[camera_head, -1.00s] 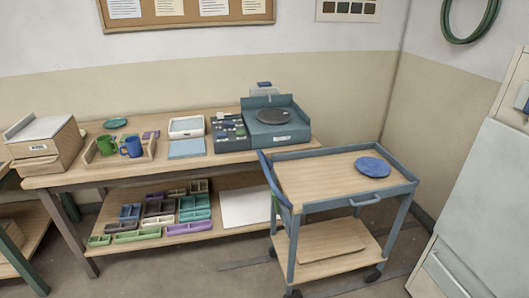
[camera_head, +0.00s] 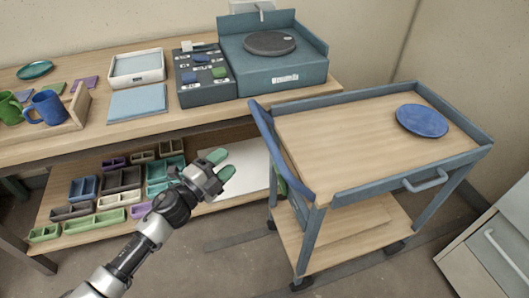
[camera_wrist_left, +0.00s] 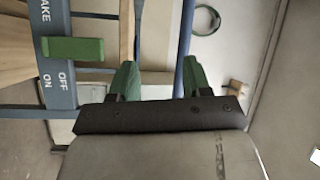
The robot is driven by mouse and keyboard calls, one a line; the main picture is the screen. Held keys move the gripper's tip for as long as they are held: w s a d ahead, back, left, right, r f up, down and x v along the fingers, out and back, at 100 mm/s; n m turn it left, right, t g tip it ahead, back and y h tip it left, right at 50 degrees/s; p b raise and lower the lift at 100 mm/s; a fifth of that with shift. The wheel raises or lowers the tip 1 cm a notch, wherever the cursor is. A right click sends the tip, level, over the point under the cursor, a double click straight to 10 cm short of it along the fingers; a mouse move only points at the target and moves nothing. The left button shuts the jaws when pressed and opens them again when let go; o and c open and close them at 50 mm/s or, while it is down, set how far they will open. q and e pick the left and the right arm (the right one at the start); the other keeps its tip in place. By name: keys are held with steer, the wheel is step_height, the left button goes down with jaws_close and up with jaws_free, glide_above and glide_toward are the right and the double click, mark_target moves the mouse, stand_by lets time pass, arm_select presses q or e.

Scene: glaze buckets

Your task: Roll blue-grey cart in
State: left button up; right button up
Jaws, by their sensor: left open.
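The blue-grey cart (camera_head: 345,192) stands on the floor right of the workbench, with a wooden top and lower shelf. Its blue push handle (camera_head: 280,150) is on the left end. A round blue plate (camera_head: 422,120) lies on its top. My left gripper (camera_head: 220,163) is open and empty, left of the handle and apart from it in the head view. In the left wrist view, its green fingers (camera_wrist_left: 163,80) are spread, with a blue bar (camera_wrist_left: 187,55) showing between them; its distance is unclear. A green lever (camera_wrist_left: 75,48) sits on a panel marked OFF and ON. My right gripper is out of view.
The workbench (camera_head: 120,125) holds a blue mug (camera_head: 47,108), trays and a teal wheel unit (camera_head: 275,75). Its lower shelf holds several small bins and a white board (camera_head: 235,170). A pale cabinet (camera_head: 500,245) stands at right. Strips mark the floor below the cart.

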mark_target(265, 132)
arm_select(q)
steer(key=w+d+r+m, duration=0.1)
steer(key=d+r, duration=0.1)
steer(key=d, duration=0.1)
steer(key=w+d+r+m+h, duration=0.1)
steer(key=w+d+r, duration=0.1)
steer(key=d, duration=0.2)
steer(key=w+d+r+m+g+h, duration=0.1)
steer(key=w+d+r, duration=0.1)
steer(key=d, duration=0.1)
steer(key=shift+w+d+m, duration=0.1)
steer(key=shift+d+m, duration=0.1)
steer(key=shift+m, duration=0.1)
jaws_close()
